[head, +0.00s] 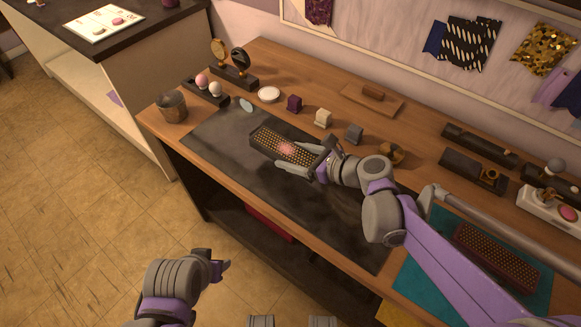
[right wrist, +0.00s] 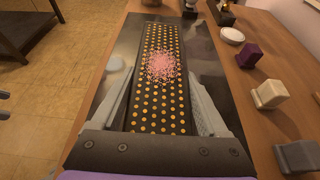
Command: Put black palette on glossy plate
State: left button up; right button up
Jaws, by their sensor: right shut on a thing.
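The black palette (head: 266,139) is a long dark slab with rows of gold dots and a pink speckled patch (right wrist: 162,67). My right gripper (head: 293,156) is shut on its near part, with a finger along each long side. The palette also shows lengthwise between the fingers in the right wrist view (right wrist: 160,108). The large dark sheet with a shiny surface, which looks like the glossy plate (head: 235,165), lies flat under the palette. I cannot tell whether the palette touches it. My left gripper (head: 222,268) is over the floor, away from the table; its jaws are unclear.
A similar reddish-dotted slab (head: 495,254) lies on a teal mat (head: 425,262) at right.

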jog(key=shift+f+b, duration=0.55)
jog(key=shift+f, duration=2.25)
jog(key=shift+f, duration=0.2)
jog(key=o, duration=1.4)
jog(key=shift+r, duration=0.15)
jog(key=shift+s+d+r, duration=0.1)
jog(key=shift+d+r, duration=0.05)
jog(key=p+v, duration=0.1)
jog(key=v, duration=1)
jog(key=shift+s+d+p, duration=0.25)
jog(key=shift+p, duration=0.05)
